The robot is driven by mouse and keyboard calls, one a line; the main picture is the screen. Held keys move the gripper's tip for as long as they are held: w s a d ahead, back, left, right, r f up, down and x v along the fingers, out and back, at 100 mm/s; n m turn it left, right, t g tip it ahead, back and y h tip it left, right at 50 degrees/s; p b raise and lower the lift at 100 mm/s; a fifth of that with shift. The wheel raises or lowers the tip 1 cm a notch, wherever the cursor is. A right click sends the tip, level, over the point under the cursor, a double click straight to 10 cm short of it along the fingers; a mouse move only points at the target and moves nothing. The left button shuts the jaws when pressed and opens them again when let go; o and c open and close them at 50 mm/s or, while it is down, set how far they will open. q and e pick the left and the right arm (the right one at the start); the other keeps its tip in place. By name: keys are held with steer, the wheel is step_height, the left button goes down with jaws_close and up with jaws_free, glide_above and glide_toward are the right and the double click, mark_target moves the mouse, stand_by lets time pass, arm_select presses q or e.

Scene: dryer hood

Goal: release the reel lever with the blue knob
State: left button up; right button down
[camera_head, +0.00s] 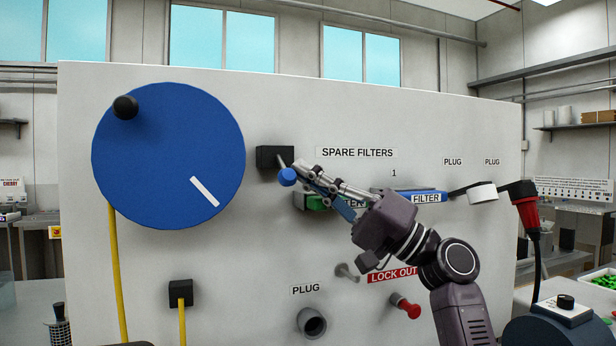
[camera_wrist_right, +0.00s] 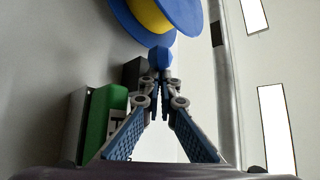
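The blue knob (camera_head: 288,176) is on the end of a short lever that comes out of a black block (camera_head: 268,155) on the white panel. The block is just right of the large blue reel (camera_head: 165,150), which has a black handle and a white mark. My right gripper (camera_head: 303,170) is at the knob from the right, its fingertips close together. In the right wrist view the blue knob (camera_wrist_right: 159,57) is just beyond the fingertips (camera_wrist_right: 158,76) and appears at or against them; exact contact is unclear. Nothing shows between the fingers. My left gripper is not in view.
Green (camera_head: 317,202) and blue (camera_head: 425,196) filters are on the panel near my right arm. Below are a grey plug socket (camera_head: 311,322) and a red lockout knob (camera_head: 405,306). A yellow cord (camera_head: 117,270) hangs from the reel. A white-and-black plug holder (camera_head: 482,192) is at right.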

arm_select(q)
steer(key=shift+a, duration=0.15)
arm_select(e)
steer(key=shift+s+a, duration=0.15)
steer(key=v, duration=1.2)
steer(key=shift+d, duration=0.2)
